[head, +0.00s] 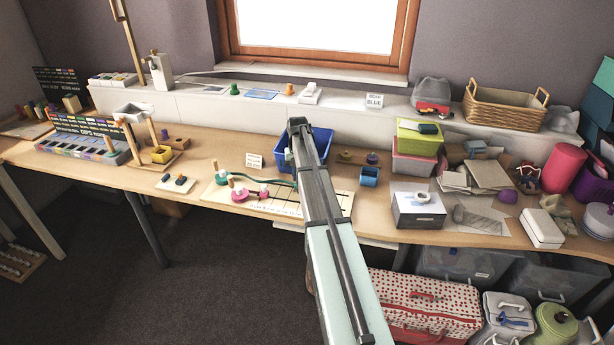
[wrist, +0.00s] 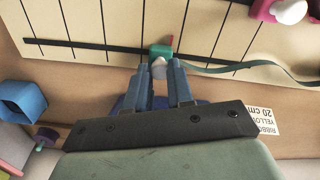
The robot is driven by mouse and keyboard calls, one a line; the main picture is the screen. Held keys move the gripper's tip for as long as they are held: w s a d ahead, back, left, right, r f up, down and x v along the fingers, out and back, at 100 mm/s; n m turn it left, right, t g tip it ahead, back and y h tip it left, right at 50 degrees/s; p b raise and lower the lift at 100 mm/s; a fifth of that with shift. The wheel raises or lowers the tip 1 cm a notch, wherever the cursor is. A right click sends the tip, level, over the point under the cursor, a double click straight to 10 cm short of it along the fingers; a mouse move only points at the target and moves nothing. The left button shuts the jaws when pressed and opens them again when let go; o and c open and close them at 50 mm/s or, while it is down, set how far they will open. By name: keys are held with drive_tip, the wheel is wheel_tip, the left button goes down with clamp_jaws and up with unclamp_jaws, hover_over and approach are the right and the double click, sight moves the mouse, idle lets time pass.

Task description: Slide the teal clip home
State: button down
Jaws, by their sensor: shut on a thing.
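In the wrist view, my gripper (wrist: 160,68) is shut on the pale knob of the teal clip (wrist: 160,50). The clip has a red part on one side and sits at a dark line across the cream ruled board (wrist: 215,25). A teal ribbon (wrist: 240,68) runs right from the clip in a loose curve. In the head view, my arm hides the clip and fingertips. There the ribbon (head: 262,181) leads from a teal reel (head: 221,178) on the board (head: 338,205) toward my arm. I cannot tell whether the clip touches the board.
Pink pieces (head: 240,194) stand on the board near the reel. A blue bin (head: 322,139) stands behind my arm, with a small label card (head: 254,161) to its left.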

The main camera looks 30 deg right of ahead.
hover_over(271, 184)
drive_tip(key=shift+w, duration=0.2)
drive_tip(key=shift+a, duration=0.1)
drive_tip(key=c, duration=1)
unclamp_jaws()
drive_tip(key=shift+c, duration=0.2)
drive_tip(key=shift+o, duration=0.3)
drive_tip(key=shift+r, duration=0.1)
wheel_tip(271, 184, up, 14)
drive_tip(key=shift+f, duration=0.2)
